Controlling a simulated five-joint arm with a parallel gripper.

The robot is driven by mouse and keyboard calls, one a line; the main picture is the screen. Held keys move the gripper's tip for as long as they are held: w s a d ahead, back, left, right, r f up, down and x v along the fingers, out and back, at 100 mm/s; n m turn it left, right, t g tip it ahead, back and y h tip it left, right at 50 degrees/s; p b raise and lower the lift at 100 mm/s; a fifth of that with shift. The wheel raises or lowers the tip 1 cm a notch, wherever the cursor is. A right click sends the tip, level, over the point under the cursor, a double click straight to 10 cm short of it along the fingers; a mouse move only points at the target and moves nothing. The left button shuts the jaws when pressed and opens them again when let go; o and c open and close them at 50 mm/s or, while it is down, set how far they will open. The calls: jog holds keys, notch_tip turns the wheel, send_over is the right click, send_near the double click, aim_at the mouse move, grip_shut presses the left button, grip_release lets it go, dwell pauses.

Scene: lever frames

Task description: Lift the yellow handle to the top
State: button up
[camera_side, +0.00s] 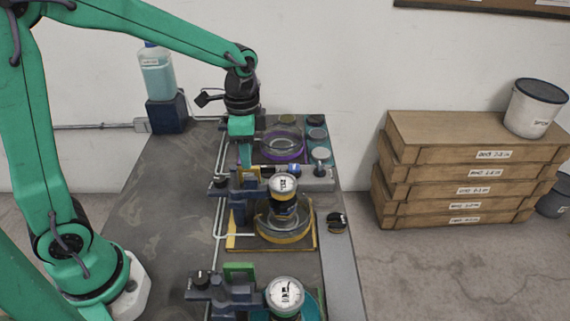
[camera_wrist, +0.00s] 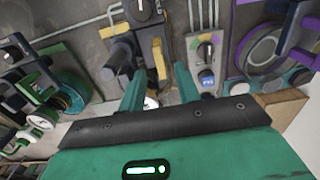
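The yellow handle (camera_side: 250,173) belongs to the middle station on the bench, above its round gauge in the side view. In the wrist view the yellow handle (camera_wrist: 159,59) shows as an upright yellow bar just ahead of the gap between my fingers. My gripper (camera_side: 245,162) points down at this station from behind. In the wrist view my gripper (camera_wrist: 159,74) has its two green fingers well apart, with nothing seen clamped. Whether the fingers overlap the handle in depth, I cannot tell.
A green handle (camera_side: 239,270) with its gauge (camera_side: 285,294) stands nearer the camera. A purple-ringed station (camera_side: 284,146) lies behind the yellow one. A blue bottle (camera_side: 157,75) stands at the back left. The bench's left part (camera_side: 160,215) is clear.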

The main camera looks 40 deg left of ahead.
jog(key=shift+f, duration=1.3)
grip_shut()
